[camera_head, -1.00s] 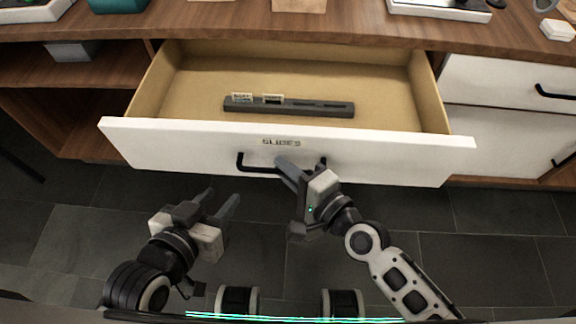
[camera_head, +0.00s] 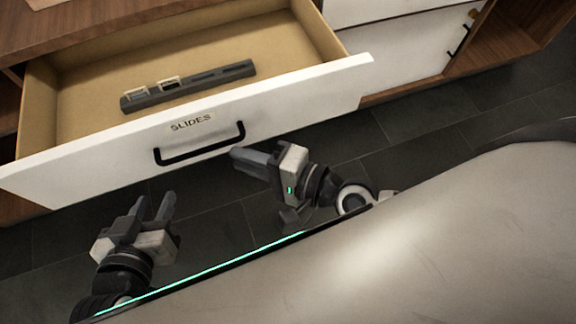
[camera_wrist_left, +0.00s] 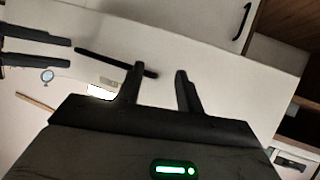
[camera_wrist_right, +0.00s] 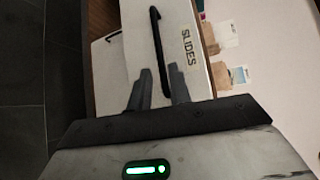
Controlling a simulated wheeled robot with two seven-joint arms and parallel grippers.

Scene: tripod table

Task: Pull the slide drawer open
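The slide drawer (camera_head: 90,165) stands open, with its white front away from the cabinet. Its front has a SLIDES label (camera_head: 191,122) and a black bar handle (camera_head: 200,147). The handle also shows in the right wrist view (camera_wrist_right: 157,40) and the left wrist view (camera_wrist_left: 112,61). My right gripper (camera_head: 238,158) is open and empty, with its fingertips close to the right end of the handle; whether they touch it is unclear. My left gripper (camera_head: 154,204) is open and empty, below and in front of the drawer front, apart from the handle.
A dark slotted holder (camera_head: 190,87) with small slides lies in the drawer. White drawers with black handles (camera_head: 459,40) are to the right, beside an open wooden shelf (camera_head: 520,50). Dark tiled floor (camera_head: 395,125) is clear in front of the cabinet.

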